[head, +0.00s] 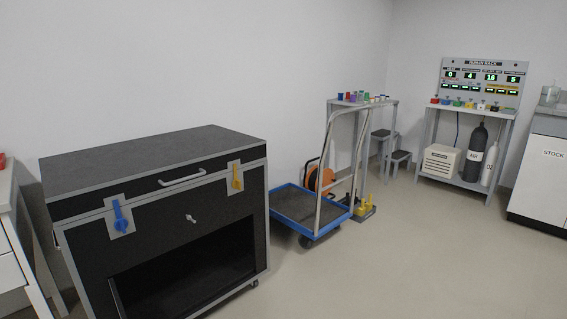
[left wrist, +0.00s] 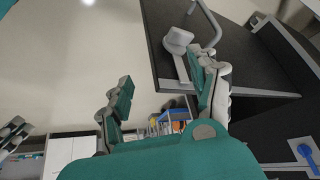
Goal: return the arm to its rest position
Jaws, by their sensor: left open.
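My left gripper (left wrist: 165,95) is open in the left wrist view, with nothing seen between its green-padded fingers. Its right finger overlaps a dark panel (left wrist: 240,60) with a grey bar handle (left wrist: 210,20); I cannot tell whether they touch. A part like a finger of my right gripper (left wrist: 12,135) shows at the left edge, too little to tell its state. Neither gripper is in the head view. The black case (head: 165,165) there has a front handle (head: 182,178), a blue latch (head: 121,217), a yellow latch (head: 236,178) and a dark lower opening (head: 190,275).
A blue-edged trolley (head: 300,208) stands right of the case, with an orange reel (head: 320,180) behind it. A rack (head: 465,120) with gas cylinders (head: 475,155) and a white stock cabinet (head: 545,165) stand farther right. The floor (head: 420,255) at front right is clear.

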